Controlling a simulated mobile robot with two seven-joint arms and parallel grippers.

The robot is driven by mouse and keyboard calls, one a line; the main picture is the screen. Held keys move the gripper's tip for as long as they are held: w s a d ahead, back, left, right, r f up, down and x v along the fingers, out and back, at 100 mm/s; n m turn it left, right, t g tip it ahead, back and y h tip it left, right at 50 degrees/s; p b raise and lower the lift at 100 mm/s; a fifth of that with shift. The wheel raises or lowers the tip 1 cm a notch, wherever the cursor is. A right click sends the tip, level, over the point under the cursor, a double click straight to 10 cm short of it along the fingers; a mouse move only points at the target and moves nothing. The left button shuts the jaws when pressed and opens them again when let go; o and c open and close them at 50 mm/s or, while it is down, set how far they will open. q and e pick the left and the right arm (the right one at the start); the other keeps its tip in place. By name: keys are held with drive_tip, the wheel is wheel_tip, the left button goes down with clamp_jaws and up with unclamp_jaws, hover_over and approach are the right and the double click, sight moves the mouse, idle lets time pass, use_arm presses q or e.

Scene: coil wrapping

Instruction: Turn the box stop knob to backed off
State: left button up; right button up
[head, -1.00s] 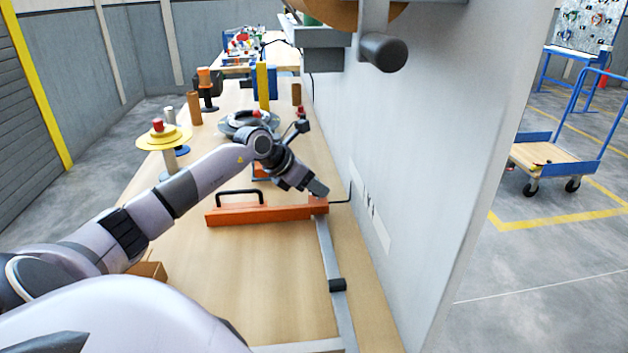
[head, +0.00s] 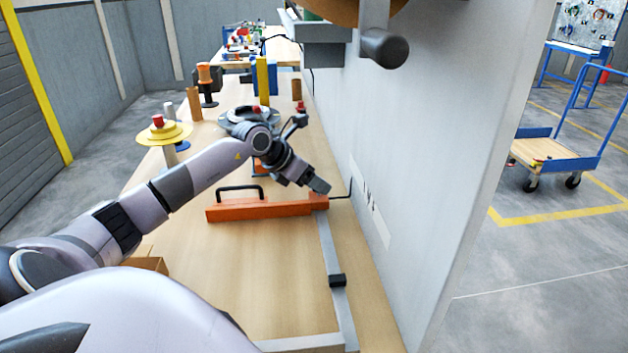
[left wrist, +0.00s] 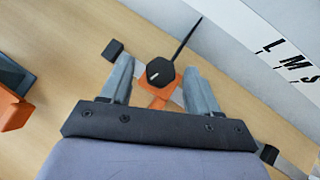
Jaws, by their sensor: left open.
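A black hexagonal knob (left wrist: 160,71) sits on an orange piece (left wrist: 163,92) in the left wrist view. A thin black rod (left wrist: 187,38) reaches from near the knob toward the panel. My left gripper (left wrist: 160,84) is open, with one grey finger on each side of the knob; I cannot tell whether they touch it. In the head view the left gripper (head: 319,187) is over the right end of the orange bar (head: 262,210), hiding the knob. The rod's bent end (head: 350,186) shows beside it. My right gripper is out of view.
A grey rail (head: 328,245) with a black block (head: 337,280) runs along the table. A tall grey panel (head: 430,150) stands close on the right; letters L, M, S (left wrist: 288,62) are on it. A black handle (head: 240,189) rises from the bar. The table's front middle is clear.

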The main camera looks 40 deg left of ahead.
use_arm(q)
drive_tip(key=b+v, duration=0.1)
drive_tip(key=v, duration=0.4)
drive_tip(key=shift+s, duration=0.15)
drive_tip(key=shift+s+r, duration=0.4)
drive_tip(key=shift+r, duration=0.15)
